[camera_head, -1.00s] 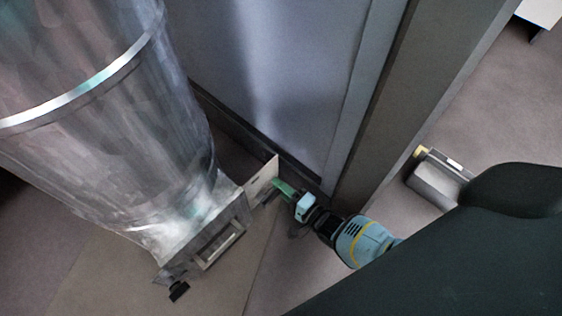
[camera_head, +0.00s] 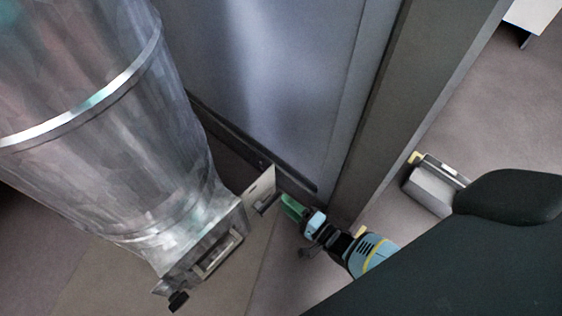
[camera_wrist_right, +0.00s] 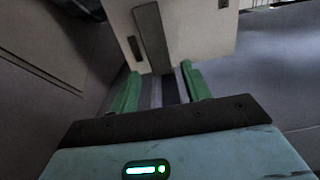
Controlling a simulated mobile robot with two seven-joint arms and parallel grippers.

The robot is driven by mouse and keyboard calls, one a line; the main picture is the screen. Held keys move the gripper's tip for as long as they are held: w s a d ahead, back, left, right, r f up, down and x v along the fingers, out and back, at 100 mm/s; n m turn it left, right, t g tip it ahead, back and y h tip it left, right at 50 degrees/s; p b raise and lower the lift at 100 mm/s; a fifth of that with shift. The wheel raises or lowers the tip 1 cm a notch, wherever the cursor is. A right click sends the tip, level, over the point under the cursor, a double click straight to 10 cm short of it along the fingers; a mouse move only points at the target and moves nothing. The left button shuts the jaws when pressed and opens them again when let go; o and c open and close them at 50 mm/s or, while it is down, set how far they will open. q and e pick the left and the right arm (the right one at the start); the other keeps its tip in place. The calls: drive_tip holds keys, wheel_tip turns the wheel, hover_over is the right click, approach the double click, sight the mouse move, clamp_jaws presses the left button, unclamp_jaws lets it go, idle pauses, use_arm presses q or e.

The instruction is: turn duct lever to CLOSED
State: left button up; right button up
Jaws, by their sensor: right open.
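The duct lever (camera_wrist_right: 152,38) is a dark grey bar on a pale plate (camera_wrist_right: 205,30), running nearly upright in the right wrist view. In the head view the lever (camera_head: 267,204) is small and dark, on the plate (camera_head: 259,190) beside the duct's lower end. My right gripper (camera_head: 293,208) is just right of the plate, its green fingers pointing at it. No OPEN or CLOSED marking is readable. My left gripper is not in view.
The large metal duct (camera_head: 100,130) fills the left, with a black knob (camera_head: 178,301) at its lower end. A grey panel wall (camera_head: 270,90) and post (camera_head: 400,110) stand behind my gripper. A grey box (camera_head: 431,188) lies on the floor at right.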

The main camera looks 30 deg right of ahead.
drive_tip(key=shift+p+v, duration=0.35)
drive_tip(key=shift+v, duration=1.3)
